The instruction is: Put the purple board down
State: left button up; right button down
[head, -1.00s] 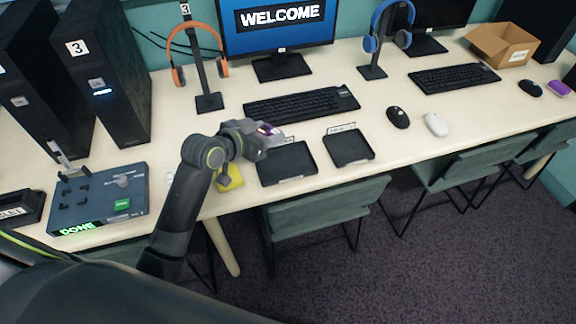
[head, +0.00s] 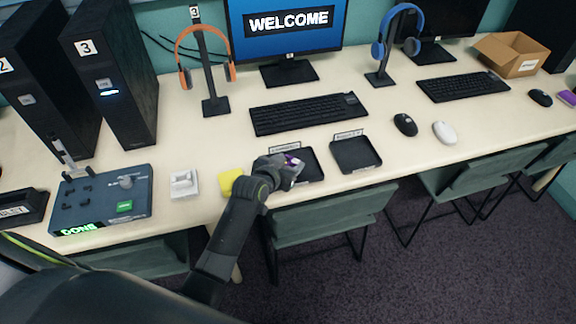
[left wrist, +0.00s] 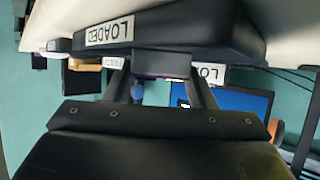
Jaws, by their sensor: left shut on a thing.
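The purple board (head: 293,159) shows as a small purple patch at the tip of my left gripper (head: 288,168). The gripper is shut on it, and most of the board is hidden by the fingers. The gripper is low over the left part of the left black tray (head: 312,166). I cannot tell whether the board touches the tray. My right gripper is not in view.
A second, empty black tray (head: 356,154) lies just to the right. A yellow pad (head: 230,181) and a small white item (head: 184,183) lie to the left, beside the blue-grey DONE box (head: 100,200). A keyboard (head: 308,114) lies behind. The table's front edge is close.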

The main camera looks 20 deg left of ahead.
pick_arm(q)
jog(key=shift+f, duration=0.45)
jog(key=shift+f, duration=0.1)
jog(key=o, duration=1)
jog(key=shift+c, duration=0.2)
jog(key=shift+r, duration=0.2)
jog(key=v, duration=1.2)
jog(key=shift+p, duration=0.3)
jog(key=shift+f, duration=0.1)
